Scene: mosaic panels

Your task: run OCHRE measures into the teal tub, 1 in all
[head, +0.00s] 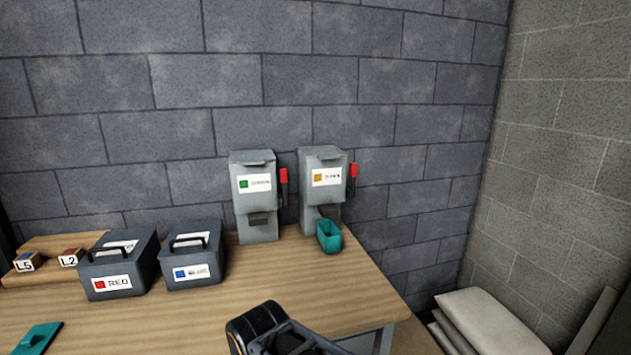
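Two grey dispensers stand against the wall at the back of the bench, each with a red lever on its right side. The right dispenser (322,190) has an orange square on its label; the lettering is too small to read surely. Its red lever (353,170) points up. The teal tub (329,237) stands upright on the bench at the foot of this dispenser, under its spout; its contents cannot be made out. A dark part of my arm shows at the bottom edge, well in front of the tub. My gripper's fingers are not visible.
The left dispenser (256,195) has a green square label. A RED box (115,268) and a blue-labelled box (192,258) stand left. Small blocks sit on a wooden step at far left, near a flat teal piece (38,338). The middle bench (240,275) is clear.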

